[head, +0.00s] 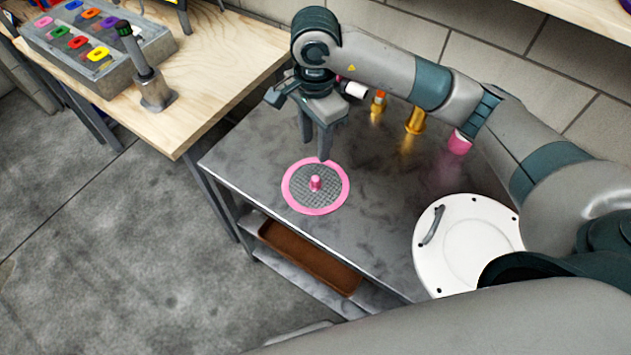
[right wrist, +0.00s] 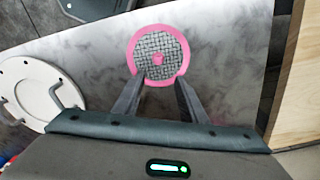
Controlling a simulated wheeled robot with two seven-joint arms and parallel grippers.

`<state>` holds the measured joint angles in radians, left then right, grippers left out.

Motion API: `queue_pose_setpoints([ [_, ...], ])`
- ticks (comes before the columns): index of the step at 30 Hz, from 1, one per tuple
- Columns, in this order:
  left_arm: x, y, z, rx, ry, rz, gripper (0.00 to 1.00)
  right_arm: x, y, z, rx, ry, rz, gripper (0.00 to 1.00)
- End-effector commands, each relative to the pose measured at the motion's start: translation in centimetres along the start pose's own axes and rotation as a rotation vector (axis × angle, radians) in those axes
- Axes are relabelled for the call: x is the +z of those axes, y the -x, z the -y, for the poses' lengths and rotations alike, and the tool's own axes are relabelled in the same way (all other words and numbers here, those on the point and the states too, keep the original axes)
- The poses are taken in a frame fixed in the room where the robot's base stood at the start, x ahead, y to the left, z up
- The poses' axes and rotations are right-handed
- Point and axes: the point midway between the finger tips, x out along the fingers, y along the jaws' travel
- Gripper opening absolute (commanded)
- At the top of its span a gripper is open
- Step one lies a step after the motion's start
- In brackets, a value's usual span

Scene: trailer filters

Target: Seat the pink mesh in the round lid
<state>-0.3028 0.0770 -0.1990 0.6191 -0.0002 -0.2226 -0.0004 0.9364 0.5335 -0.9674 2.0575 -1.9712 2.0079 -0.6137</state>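The pink mesh (head: 302,202), a pink ring around a grey grid with a pink knob in the middle, lies flat on the metal table. It also shows in the right wrist view (right wrist: 171,45). My right gripper (head: 323,155) points down at the mesh's far rim; its fingers stand apart in the right wrist view (right wrist: 161,80), with the rim close to the tips. I cannot tell whether they touch it. The round white lid (head: 470,255) lies at the table's right, apart from the mesh, with a grey handle; my arm hides part of it. My left gripper is not in view.
The metal table (head: 245,165) is bare between mesh and lid. Brass fittings (head: 415,122) and a pink cylinder (head: 460,142) stand at the back, near my right arm. A wooden bench (head: 205,75) at the left holds a grey tray of coloured pieces (head: 50,52) and a stand (head: 150,85).

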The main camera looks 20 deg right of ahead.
Motion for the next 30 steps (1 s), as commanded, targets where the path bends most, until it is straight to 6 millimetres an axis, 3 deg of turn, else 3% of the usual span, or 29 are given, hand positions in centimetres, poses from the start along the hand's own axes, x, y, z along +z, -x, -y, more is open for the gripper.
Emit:
queue_pose_setpoints([
  [4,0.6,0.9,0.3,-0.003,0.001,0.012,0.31,0.0,-2.2,-0.1,0.005,-0.002,0.000,0.38],
  [13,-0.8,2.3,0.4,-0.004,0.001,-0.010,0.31,0.0,-6.4,-0.1,0.002,-0.001,0.001,0.38],
  [30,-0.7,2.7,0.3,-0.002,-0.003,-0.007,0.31,0.1,-7.3,-0.1,0.001,-0.001,0.001,0.38],
])
